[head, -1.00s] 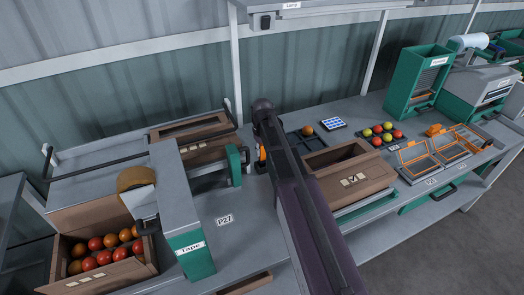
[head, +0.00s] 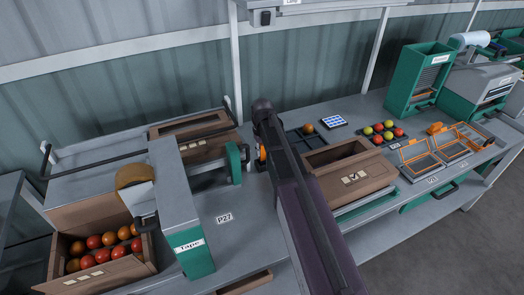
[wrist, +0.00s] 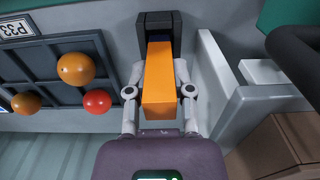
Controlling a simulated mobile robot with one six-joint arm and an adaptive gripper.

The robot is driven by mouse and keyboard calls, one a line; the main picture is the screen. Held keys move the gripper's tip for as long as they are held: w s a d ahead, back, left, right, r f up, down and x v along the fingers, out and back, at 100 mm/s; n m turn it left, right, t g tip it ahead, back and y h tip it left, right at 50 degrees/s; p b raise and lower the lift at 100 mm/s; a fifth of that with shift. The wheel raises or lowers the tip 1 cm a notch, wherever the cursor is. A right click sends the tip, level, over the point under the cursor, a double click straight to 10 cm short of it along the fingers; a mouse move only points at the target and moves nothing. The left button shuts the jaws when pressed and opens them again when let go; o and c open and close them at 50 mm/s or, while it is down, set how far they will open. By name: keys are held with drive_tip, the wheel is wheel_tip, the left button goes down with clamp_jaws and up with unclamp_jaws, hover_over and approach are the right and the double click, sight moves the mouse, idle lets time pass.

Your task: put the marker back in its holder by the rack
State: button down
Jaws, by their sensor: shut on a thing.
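My gripper (wrist: 158,92) is shut on the orange marker (wrist: 158,80) in the wrist view, one finger on each side. The far end of the marker meets the black holder (wrist: 156,22), overlapping its opening; how deep it sits inside I cannot tell. In the head view a small piece of orange marker (head: 260,153) shows at the left of my arm. My arm hides most of the gripper and the holder there.
A dark divided tray (wrist: 37,58) with tomatoes lies left of the holder in the wrist view. A pale upright panel (wrist: 212,80) stands close on the right. In the head view, a green-ended tape machine (head: 190,250) and wooden crates (head: 355,182) stand on either side of my arm.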

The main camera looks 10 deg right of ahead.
drive_tip(key=shift+f+b, duration=1.2)
drive_tip(key=shift+f, duration=0.05)
idle(0.5)
drive_tip(key=shift+c, duration=2.1)
unclamp_jaws()
drive_tip(key=c, duration=0.3)
drive_tip(key=shift+r, duration=0.1)
drive_tip(key=shift+r+p, duration=3.45)
drive_tip(key=shift+p, duration=0.15)
drive_tip(key=shift+s, duration=0.1)
drive_tip(key=s+m, duration=0.1)
drive_tip(key=s, duration=0.8)
drive_tip(key=s+m, duration=0.1)
drive_tip(key=s, duration=0.9)
